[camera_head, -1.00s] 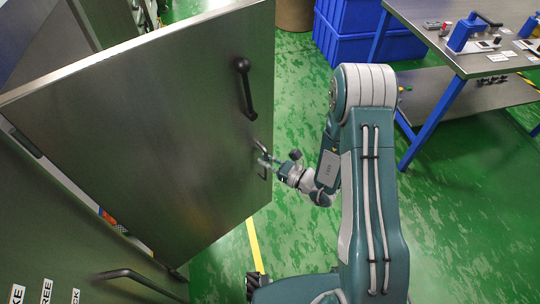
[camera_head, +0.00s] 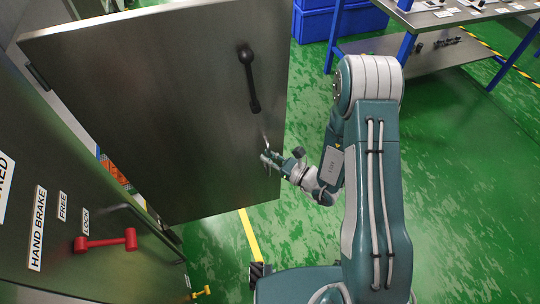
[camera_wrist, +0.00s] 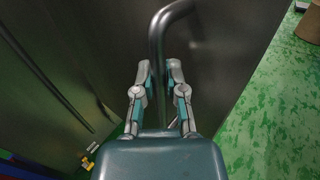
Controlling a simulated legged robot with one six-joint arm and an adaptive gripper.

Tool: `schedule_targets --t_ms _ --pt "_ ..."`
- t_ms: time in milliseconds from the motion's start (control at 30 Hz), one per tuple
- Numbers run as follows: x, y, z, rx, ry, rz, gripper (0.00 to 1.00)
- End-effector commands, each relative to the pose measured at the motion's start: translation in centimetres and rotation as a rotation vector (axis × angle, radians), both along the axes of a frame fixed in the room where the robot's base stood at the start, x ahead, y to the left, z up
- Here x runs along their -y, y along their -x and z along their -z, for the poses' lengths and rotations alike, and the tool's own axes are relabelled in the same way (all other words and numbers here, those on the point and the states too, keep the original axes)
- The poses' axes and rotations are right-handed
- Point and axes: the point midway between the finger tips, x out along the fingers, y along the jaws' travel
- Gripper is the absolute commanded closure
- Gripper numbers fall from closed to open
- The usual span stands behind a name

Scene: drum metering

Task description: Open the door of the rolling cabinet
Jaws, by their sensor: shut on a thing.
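The rolling cabinet's steel door (camera_head: 165,100) stands swung out from the cabinet body (camera_head: 60,225) in the head view. A dark lever handle (camera_head: 249,80) sits high on the door. Below it is a steel pull handle (camera_head: 265,143), partly hidden by my gripper (camera_head: 268,160). In the wrist view, the bent pull handle (camera_wrist: 157,50) runs down between the fingers of my gripper (camera_wrist: 160,85), which is shut on it. A slice of the cabinet's inside with coloured items (camera_head: 112,165) shows behind the door's hinge side.
A red lever (camera_head: 105,241) and labels such as HAND BRAKE (camera_head: 38,228) are on the cabinet front at lower left. A workbench with blue legs (camera_head: 405,45) and blue crates (camera_head: 318,22) stand at the back. Green floor (camera_head: 460,180) is clear to the right.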

Motion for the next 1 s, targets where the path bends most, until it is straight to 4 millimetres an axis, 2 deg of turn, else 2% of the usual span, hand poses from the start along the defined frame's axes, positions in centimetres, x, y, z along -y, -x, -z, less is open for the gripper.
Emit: schedule_targets --t_ms 567,600,667,1000 --pt "-0.2 0.13 -0.05 0.001 -0.001 -0.003 1.0" --pt "-0.2 0.13 -0.06 0.001 -0.001 -0.003 0.76" --pt "-0.21 0.14 -0.06 0.001 -0.001 -0.003 0.49" --pt "-0.14 0.11 -0.04 0.0 0.0 -0.001 0.49"
